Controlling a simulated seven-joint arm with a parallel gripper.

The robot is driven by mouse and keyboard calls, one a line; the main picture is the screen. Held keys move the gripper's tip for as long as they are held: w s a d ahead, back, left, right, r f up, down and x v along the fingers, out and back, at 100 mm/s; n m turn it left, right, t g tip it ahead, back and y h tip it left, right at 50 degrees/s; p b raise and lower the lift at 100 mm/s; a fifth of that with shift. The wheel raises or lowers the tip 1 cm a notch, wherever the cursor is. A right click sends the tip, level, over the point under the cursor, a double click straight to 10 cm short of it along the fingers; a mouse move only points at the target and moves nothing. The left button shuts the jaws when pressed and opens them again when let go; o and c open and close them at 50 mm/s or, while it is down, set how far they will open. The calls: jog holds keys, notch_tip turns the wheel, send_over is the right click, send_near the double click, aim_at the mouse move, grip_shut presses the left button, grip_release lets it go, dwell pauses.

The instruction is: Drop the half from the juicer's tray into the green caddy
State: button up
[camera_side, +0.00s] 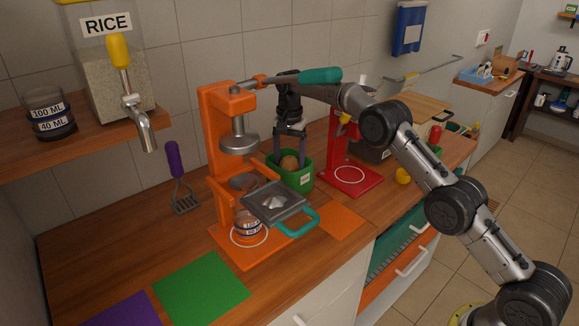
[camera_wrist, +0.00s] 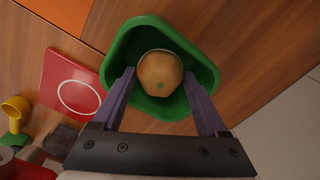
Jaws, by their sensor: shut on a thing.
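My gripper (camera_side: 289,152) points down over the green caddy (camera_side: 297,182). It is shut on a brownish-orange half (camera_side: 289,162), which sits between the fingers at the caddy's mouth. In the wrist view, the half (camera_wrist: 160,74) shows its rounded skin side, inside the outline of the green caddy (camera_wrist: 117,50), with a finger on each side. Whether it touches the caddy's floor is hidden. The orange juicer (camera_side: 215,130) stands to the left. Its grey tray (camera_side: 262,206) with a teal handle is swung out to the front and holds a pale cone, with no half on it.
A measuring glass (camera_side: 247,226) stands under the juicer. A red stand (camera_side: 352,180) is right of the caddy. The juicer's teal-handled lever (camera_side: 318,75) reaches out above, close to my wrist. A green mat (camera_side: 203,287) lies at front left.

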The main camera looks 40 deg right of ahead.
aim_at(290, 157)
jog(key=shift+f, duration=1.35)
jog(key=shift+f, duration=0.55)
jog(key=o, duration=1.2)
jog(key=shift+o, duration=0.2)
notch_tip(290, 157, up, 8)
jog(key=shift+f, duration=0.2)
jog(key=shift+r, duration=0.55)
